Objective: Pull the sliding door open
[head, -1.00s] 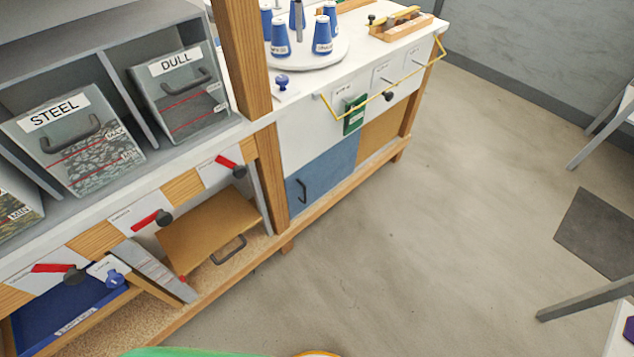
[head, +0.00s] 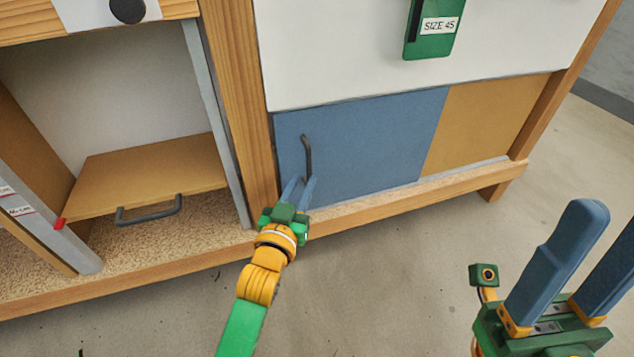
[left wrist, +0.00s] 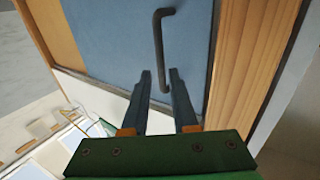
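The blue sliding door (head: 375,145) fills the left part of the low opening under the white panel, beside a tan panel (head: 490,120). Its dark upright bar handle (head: 308,155) is near the door's left edge. My left gripper (head: 298,186) is at the handle's lower end, its two fingers apart. In the left wrist view the handle (left wrist: 158,45) lies ahead, one end between the open fingertips (left wrist: 160,75). I cannot tell whether they touch it. My right gripper (head: 608,222) is open and empty at the lower right, away from the door.
A wooden post (head: 240,90) stands just left of the door. Left of it is an open bay with a tan board (head: 150,175) with a handle. A wooden rail (head: 400,198) runs below the door. The floor at right is clear.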

